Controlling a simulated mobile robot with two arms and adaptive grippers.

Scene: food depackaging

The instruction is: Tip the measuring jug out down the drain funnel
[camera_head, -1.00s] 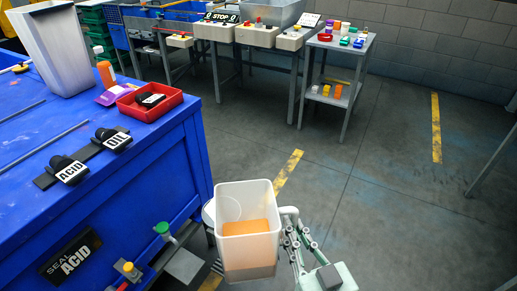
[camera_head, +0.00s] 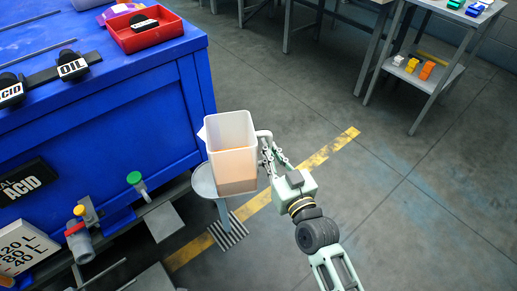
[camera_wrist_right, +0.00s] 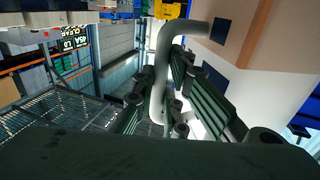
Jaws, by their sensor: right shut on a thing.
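The measuring jug (camera_head: 231,130) is a translucent white, square-sided vessel with orange-brown liquid in its lower part. It stands roughly upright in the head view. My right gripper (camera_head: 268,156) is shut on its handle, at the jug's right side. The right wrist view shows the grey bent handle (camera_wrist_right: 164,75) between the fingers and the jug's pale wall (camera_wrist_right: 285,75) at the right. A round grey dish on a post, apparently the drain funnel (camera_head: 204,183), shows behind and below the jug, which hides part of it. I cannot tell the gap between them. My left gripper is out of view.
A blue bench (camera_head: 120,105) fills the left, with a red tray (camera_head: 165,38) on top. A green-topped valve (camera_head: 135,180) and a white number panel (camera_head: 22,248) are low on its front. A striped grate (camera_head: 228,232) lies below the dish. A grey cart (camera_head: 440,82) stands far right; floor between is clear.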

